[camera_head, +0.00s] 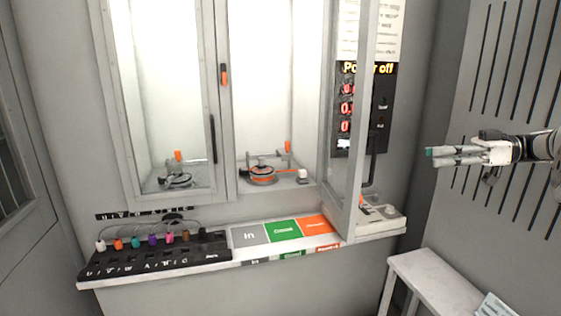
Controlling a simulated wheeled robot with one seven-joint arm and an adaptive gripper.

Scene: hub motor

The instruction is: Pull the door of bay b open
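The cabinet has two lit bays side by side. The left bay's glass door (207,100) is shut, with a black vertical handle (213,139) on its right edge. The right bay's framed door (342,200) stands swung outward at the right, seen nearly edge-on, and the bay front is open. A black handle (369,170) shows by this door. No letter marking bay b is readable. My gripper (432,155) is at the right, clear of the open door and touching nothing visible. Its fingers point left; their gap cannot be judged from this side.
A hub motor (262,175) sits in the right bay, another round part (176,180) in the left. The ledge holds a black connector rack (150,256) and grey, green (283,231) and orange pads. A white bench (430,275) stands lower right.

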